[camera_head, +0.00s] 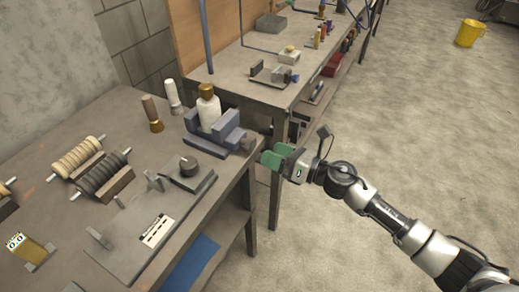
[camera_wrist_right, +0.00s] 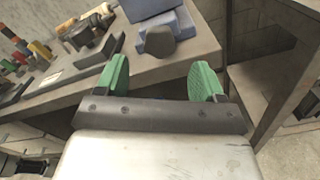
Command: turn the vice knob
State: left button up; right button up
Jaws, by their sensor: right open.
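The blue-grey vice (camera_head: 213,139) stands at the right edge of the near workbench, and its blue body also shows at the top of the wrist view (camera_wrist_right: 168,22). Its dark grey knob (camera_head: 247,143) sticks out at the vice's right end; in the wrist view the knob (camera_wrist_right: 160,41) is ahead of the fingers, roughly centred between them. My right gripper (camera_head: 273,156) is open, its green finger pads apart and empty in the wrist view (camera_wrist_right: 161,77). It is just beyond the bench edge, a short gap from the knob. My left gripper is not in view.
A white bottle with a brown cap (camera_head: 208,109) stands at the vice. A second workbench (camera_head: 240,66) stands behind.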

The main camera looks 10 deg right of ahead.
aim_at(253, 145)
jog(key=shift+b+v, duration=0.4)
jog(key=shift+v, duration=1.75)
jog(key=w+a+n+b, duration=0.1)
jog(key=w+a+n, duration=0.1)
jog(key=w+a+n+b, duration=0.1)
jog(key=w+a+n, duration=0.1)
jog(key=a, duration=0.1)
jog(key=w+a+n+b, duration=0.2)
jog(key=a, duration=0.1)
jog(key=shift+a+r, duration=0.25)
jog(key=shift+w+a, duration=0.35)
jog(key=shift+a, duration=0.15)
